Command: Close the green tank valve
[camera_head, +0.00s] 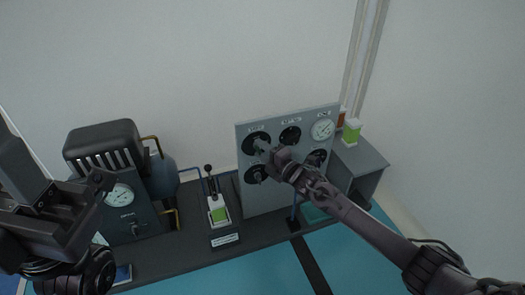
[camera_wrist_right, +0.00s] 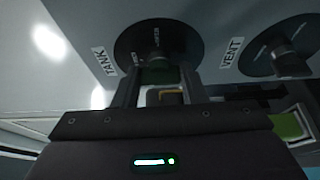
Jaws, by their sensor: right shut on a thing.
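The tank valve is a round black dial (camera_head: 251,138) at the upper left of the grey upright panel (camera_head: 243,190). In the right wrist view, the dial (camera_wrist_right: 135,38) sits beside a "TANK" label, and a dark green knob (camera_wrist_right: 158,75) stands out from it. My right gripper (camera_wrist_right: 160,82) has one finger on each side of this knob and is shut on it. In the head view, the right gripper (camera_head: 266,154) reaches the panel from the right and partly covers the dial. My left arm (camera_head: 50,225) is at the left edge; its fingertips are not clear.
A "VENT" dial (camera_wrist_right: 279,47) is beside the tank valve. The panel also carries a white gauge (camera_head: 322,129) and other black dials. A lever device (camera_head: 218,209) stands left of the panel, and a dark machine with a gauge (camera_head: 119,195) stands further left.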

